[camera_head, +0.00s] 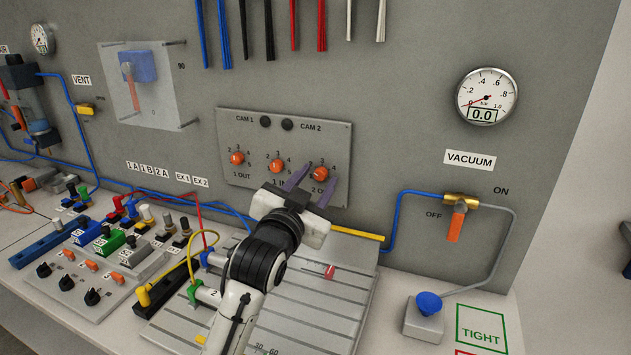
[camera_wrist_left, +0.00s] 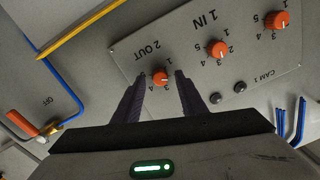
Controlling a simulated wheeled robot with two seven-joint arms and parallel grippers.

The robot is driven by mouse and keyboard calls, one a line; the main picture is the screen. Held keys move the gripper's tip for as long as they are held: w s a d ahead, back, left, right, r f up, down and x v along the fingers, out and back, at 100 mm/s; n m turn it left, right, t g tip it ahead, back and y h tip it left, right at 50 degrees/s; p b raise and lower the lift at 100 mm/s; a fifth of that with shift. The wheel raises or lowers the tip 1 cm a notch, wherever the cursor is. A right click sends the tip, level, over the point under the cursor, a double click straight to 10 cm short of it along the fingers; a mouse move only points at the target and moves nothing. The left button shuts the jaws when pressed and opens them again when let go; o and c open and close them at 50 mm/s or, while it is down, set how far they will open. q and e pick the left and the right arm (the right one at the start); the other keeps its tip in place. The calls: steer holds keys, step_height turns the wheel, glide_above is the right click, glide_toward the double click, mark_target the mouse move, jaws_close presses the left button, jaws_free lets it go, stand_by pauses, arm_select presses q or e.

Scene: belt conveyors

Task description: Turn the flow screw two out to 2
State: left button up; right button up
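The flow screw two out is an orange knob (camera_head: 320,173) on the grey flow panel (camera_head: 241,125), rightmost of three orange knobs and above the partly covered label 2 OUT. It also shows in the wrist view (camera_wrist_left: 160,78), with small numbers around it. My left gripper (camera_head: 312,184) is open in front of the panel. In the wrist view my left gripper's two dark fingers (camera_wrist_left: 160,88) stand on either side of the knob, with gaps between them and it. I cannot tell the number the knob points to. My right gripper is not in view.
The 1 OUT knob (camera_head: 237,158) and 1 IN knob (camera_head: 277,166) sit left of it. A yellow rod (camera_head: 357,234) lies below the panel. The vacuum valve's orange handle (camera_head: 456,224) and a blue button (camera_head: 428,303) are to the right. A slotted plate (camera_head: 310,300) lies below my arm.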

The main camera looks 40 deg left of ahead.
arm_select(q)
steer(key=b+v, duration=0.1)
steer(key=v, duration=0.9)
